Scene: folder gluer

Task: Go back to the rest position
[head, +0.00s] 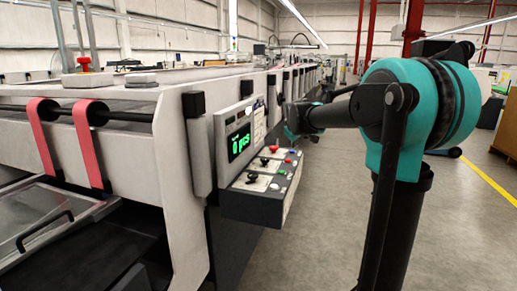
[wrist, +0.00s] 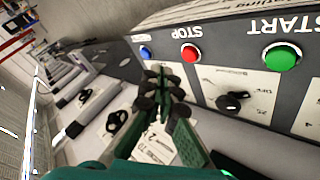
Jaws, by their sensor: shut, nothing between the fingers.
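My gripper (wrist: 166,80) is in the wrist view, its dark fingers together and empty. It is in front of the control panel (wrist: 225,85), near the red STOP button (wrist: 191,54) and the blue button (wrist: 145,52). I cannot tell whether it touches the panel. The green START button (wrist: 281,56) and a black knob (wrist: 233,101) are to its right.
The folder gluer (head: 135,95) fills the left side, with two red belts (head: 88,140) and a green-lit display (head: 239,142). A red mushroom button (head: 84,63) sits on top. Grey floor (head: 310,235) is open around my arm. Brown boxes (head: 505,130) stand at the right edge.

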